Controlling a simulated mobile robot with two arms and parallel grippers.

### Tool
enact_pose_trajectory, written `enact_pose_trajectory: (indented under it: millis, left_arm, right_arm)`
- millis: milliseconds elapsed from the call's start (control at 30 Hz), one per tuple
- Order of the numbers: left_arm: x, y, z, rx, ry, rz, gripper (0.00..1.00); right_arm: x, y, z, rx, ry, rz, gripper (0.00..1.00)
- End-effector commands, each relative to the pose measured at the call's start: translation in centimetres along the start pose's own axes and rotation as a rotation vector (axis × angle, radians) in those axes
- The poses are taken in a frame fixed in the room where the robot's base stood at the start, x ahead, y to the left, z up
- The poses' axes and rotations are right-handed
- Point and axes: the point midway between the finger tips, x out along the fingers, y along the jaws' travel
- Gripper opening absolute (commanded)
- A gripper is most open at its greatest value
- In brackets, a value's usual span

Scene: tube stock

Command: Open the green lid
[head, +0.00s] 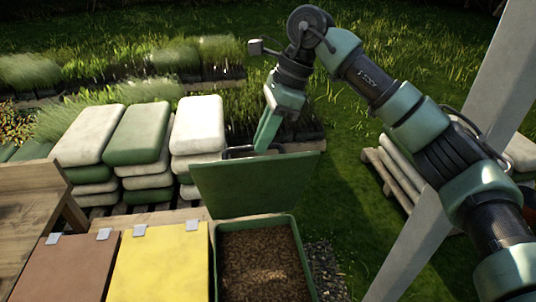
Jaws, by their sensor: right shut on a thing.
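The green lid (255,184) stands raised, tilted up at the back of its bin. The green bin (294,226) below is open and shows brown granular contents (262,262). The fingertips are partly hidden at the lid's edge. My left gripper is not in view.
A yellow lid (160,264) and a brown lid (66,268) lie closed to the left. A wooden bench (32,177) is at the left edge. Stacked white and green sacks (137,134) stand behind. A pale post (450,150) rises at the right. Grass lies beyond.

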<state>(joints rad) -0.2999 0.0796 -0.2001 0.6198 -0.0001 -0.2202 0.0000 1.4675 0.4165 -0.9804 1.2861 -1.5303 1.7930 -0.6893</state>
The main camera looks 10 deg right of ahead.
Motion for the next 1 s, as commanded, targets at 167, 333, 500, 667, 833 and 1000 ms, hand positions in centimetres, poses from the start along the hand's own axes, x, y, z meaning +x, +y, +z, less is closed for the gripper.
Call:
enact_pose_trajectory:
  millis: [167,333,500,667,833,1000]
  left_arm:
    - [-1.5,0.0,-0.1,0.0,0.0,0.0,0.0]
    - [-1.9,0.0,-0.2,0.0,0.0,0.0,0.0]
    - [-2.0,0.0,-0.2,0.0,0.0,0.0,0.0]
    - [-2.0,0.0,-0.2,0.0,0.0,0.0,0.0]
    - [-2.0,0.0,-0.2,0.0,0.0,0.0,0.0]
    - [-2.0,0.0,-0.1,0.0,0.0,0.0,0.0]
  right_arm:
    - [-0.3,-2.3,-0.1,0.009,0.009,0.003,0.0]
    - [-0.2,-3.4,-0.1,0.01,0.01,0.005,0.0]
    - [-0.1,-3.8,-0.2,0.009,0.011,0.005,0.0]
    - [0.0,-3.8,-0.3,0.01,0.011,0.006,0.0]
    - [0.1,-3.8,-0.3,0.011,0.012,0.006,0.21]
    - [-0.2,-3.7,-0.1,0.008,0.007,0.004,0.34]
